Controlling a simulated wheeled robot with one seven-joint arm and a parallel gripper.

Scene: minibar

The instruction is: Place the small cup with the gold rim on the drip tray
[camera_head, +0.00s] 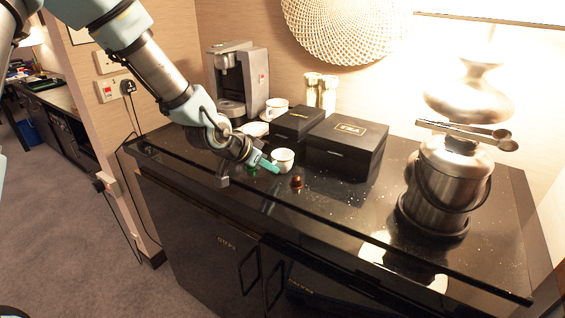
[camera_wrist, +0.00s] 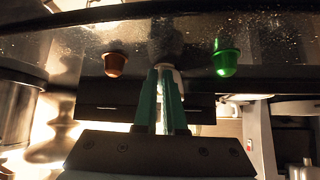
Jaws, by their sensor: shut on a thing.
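A small white cup (camera_head: 283,160) is at the tip of my gripper (camera_head: 271,165), in front of the black boxes. My gripper is shut on the cup's left side. The gold rim is too small to make out. In the wrist view, the teal fingers (camera_wrist: 163,75) are close together, and the cup is hard to make out at their tips. The coffee machine (camera_head: 240,75) stands at the back left of the counter. Its drip tray (camera_head: 232,107) is low at its front, partly behind my arm, and looks empty.
Another white cup (camera_head: 277,109) stands beside the machine. Black boxes (camera_head: 347,148) stand behind the held cup. A brown capsule (camera_head: 297,182) and a green capsule (camera_wrist: 226,60) lie near my gripper. A metal ice bucket (camera_head: 447,185) stands at right.

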